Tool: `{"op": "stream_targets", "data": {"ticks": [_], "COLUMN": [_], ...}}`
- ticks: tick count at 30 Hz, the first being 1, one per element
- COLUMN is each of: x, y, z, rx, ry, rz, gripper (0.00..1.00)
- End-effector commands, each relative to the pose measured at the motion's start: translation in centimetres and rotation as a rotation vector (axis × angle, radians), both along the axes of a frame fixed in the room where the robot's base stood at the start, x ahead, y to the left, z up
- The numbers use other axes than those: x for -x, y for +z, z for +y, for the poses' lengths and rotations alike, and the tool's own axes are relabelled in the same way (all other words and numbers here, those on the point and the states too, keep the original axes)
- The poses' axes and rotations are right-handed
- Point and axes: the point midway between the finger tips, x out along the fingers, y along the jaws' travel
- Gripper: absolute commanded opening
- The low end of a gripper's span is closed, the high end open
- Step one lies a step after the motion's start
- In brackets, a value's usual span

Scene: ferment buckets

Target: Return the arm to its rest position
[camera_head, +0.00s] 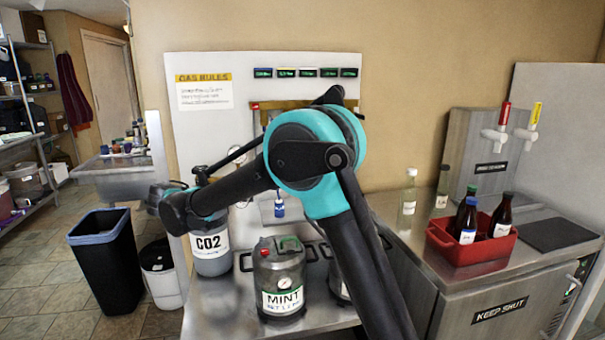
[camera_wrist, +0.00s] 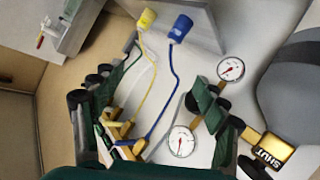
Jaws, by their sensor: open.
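My gripper (camera_wrist: 155,88) is open in the wrist view, with dark green and black fingers spread to either side and nothing seen held between them. In the head view my black and teal arm rises from the bottom right, bends at a large teal joint and reaches down to the left, near the grey CO2 cylinder (camera_head: 212,262). The fingers cannot be made out there. In the wrist view, a yellow connector (camera_wrist: 146,19) and a blue connector (camera_wrist: 181,27) on hoses, plus two round gauges (camera_wrist: 231,69) (camera_wrist: 181,141), show between and beyond the fingers.
A MINT keg (camera_head: 281,285) stands on the steel bench below my arm; another keg is partly hidden by it. The gas board (camera_head: 205,135) rises behind. A red crate (camera_head: 470,242) with bottles and a clear bottle (camera_head: 408,195) stand right. A bin (camera_head: 106,265) is at left.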

Motion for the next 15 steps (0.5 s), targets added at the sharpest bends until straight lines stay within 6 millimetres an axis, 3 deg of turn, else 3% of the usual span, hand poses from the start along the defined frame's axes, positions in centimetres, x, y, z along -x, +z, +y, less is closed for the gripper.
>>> {"op": "stream_targets", "data": {"ticks": [1,7,12,15], "x": [-0.6,0.5,4.6,7.9], "y": [-0.7,-5.1,-9.1,-11.5], "z": [-3.9,-17.1,-26.5,-30.8], "rx": [-0.002,-0.050,-0.143,-0.212], "ry": [-0.015,-0.005,0.045,0.089], "rz": [0.066,0.359,0.559,0.645], "gripper": [0.73,0.73,0.73,0.73]}}
